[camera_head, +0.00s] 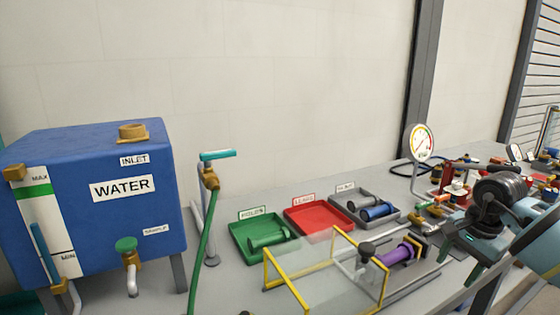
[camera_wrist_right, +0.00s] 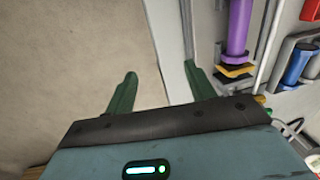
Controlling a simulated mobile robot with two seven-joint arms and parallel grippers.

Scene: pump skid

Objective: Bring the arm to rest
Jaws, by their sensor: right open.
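My right gripper (camera_head: 459,262) is at the right of the head view, in front of the bench edge, with its fingers pointing down. In the right wrist view its two green fingers (camera_wrist_right: 158,86) stand apart with nothing between them. Beyond them are the floor and the pale bench edge (camera_wrist_right: 168,50). A purple cylinder (camera_head: 397,254) lies on the bench to the left of the gripper, apart from it. It also shows in the right wrist view (camera_wrist_right: 238,25). My left gripper is in neither view.
A blue water tank (camera_head: 90,215) stands at the left. Green (camera_head: 243,246), red (camera_head: 298,227) and grey (camera_head: 346,200) trays sit mid-bench. A clear guard with yellow edges (camera_head: 312,265) stands in front. A pressure gauge (camera_head: 422,142) and cluttered fittings (camera_head: 455,187) are near the gripper.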

